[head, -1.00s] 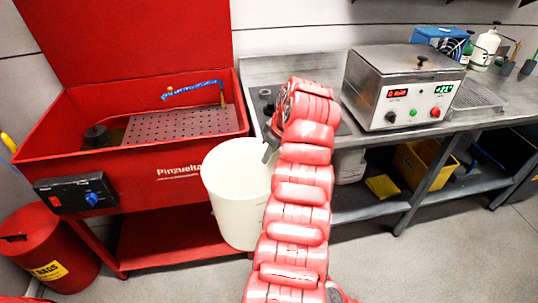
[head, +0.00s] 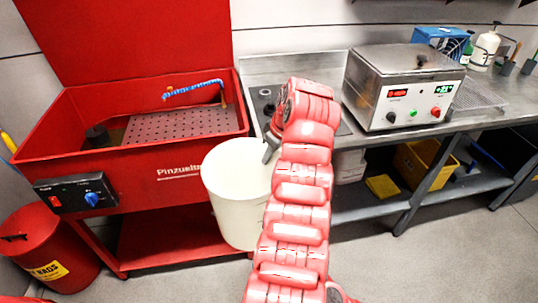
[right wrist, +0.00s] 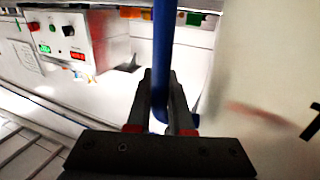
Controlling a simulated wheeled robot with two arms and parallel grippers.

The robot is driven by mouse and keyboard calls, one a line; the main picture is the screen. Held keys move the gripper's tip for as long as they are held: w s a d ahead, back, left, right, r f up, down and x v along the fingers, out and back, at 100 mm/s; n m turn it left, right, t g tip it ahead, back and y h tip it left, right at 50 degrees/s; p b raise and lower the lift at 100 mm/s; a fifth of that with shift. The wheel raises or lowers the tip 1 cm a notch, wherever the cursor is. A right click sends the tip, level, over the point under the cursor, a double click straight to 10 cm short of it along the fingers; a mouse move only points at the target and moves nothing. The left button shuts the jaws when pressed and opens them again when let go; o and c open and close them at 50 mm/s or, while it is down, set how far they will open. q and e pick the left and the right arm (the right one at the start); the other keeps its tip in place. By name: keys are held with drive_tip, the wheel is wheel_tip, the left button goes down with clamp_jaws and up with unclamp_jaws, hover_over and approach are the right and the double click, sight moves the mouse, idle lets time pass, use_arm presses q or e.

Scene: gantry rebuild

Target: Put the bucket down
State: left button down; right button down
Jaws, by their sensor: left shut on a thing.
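The bucket (head: 232,200) is a tall off-white pail in the head view, roughly upright in front of the red wash station. My left gripper (head: 269,150) is at its upper right rim, shut on the bucket. My red arm covers the bucket's right side. The bucket's underside meets the view of the floor and lower shelf, and I cannot tell whether it touches anything. In the right wrist view, my right gripper (right wrist: 158,98) has a blue bar (right wrist: 163,50) between its fingers. I cannot tell whether they press on it.
The red wash station (head: 155,160) stands behind and left of the bucket. A red rag bin (head: 45,250) is at the lower left. A steel bench (head: 420,135) with a boxy machine (head: 400,85) is to the right. Grey floor (head: 430,260) is clear at the lower right.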

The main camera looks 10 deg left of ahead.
drive_tip(key=c, duration=0.7)
unclamp_jaws()
drive_tip(key=shift+c, duration=0.2)
drive_tip(key=shift+s, duration=0.1)
